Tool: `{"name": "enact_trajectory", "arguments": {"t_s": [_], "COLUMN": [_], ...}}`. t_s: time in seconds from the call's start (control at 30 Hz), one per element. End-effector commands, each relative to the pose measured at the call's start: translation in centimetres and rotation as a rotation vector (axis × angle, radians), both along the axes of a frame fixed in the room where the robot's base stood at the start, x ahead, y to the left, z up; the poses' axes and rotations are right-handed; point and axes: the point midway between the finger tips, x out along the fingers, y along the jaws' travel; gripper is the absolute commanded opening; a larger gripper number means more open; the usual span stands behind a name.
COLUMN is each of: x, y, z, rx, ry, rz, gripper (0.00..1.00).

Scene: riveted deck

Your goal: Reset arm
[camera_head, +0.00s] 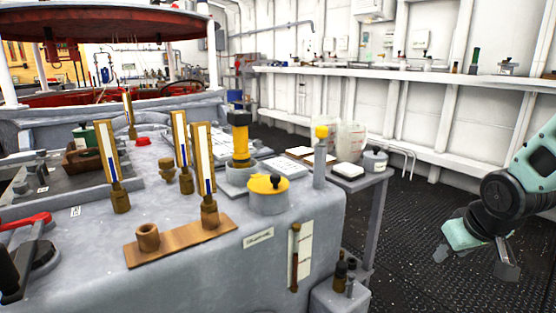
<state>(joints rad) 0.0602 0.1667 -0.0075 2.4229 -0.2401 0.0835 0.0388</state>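My arm comes in at the right edge, teal with dark joints. Its end, my gripper (483,252), points down over the dark floor, to the right of the bench and apart from it. A pale teal part and a grey finger-like part show there. Whether the fingers are apart or closed is not clear, and I see no object between them. The grey bench (300,222) fills the left and middle. On it stand a wooden board (180,241) with a brass-based gauge (204,165), and a grey pot with a yellow lid (268,193).
More gauges, a yellow-and-black column (239,140) and a yellow-capped bottle (320,158) stand on the bench. A small side table (372,186) holds containers. A long wall shelf (400,75) runs behind. The dark textured floor (410,260) is open between bench and arm.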

Motion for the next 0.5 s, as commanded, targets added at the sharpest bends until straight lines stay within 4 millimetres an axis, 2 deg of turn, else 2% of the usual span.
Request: {"name": "enact_trajectory", "arguments": {"t_s": [0.03, 0.17, 0.3, 0.5], "x": [-3.0, -10.1, -12.5, -17.7], "y": [1.0, 3.2, 10.2, 17.3], "z": [0.3, 0.3, 0.7, 1.6], "rx": [0.022, 0.095, 0.082, 0.035], "ry": [0.061, 0.225, 0.301, 0.387], "rz": [-0.033, -0.109, 0.091, 0.341], "gripper": [0.4, 0.4, 0.4, 0.4]}}
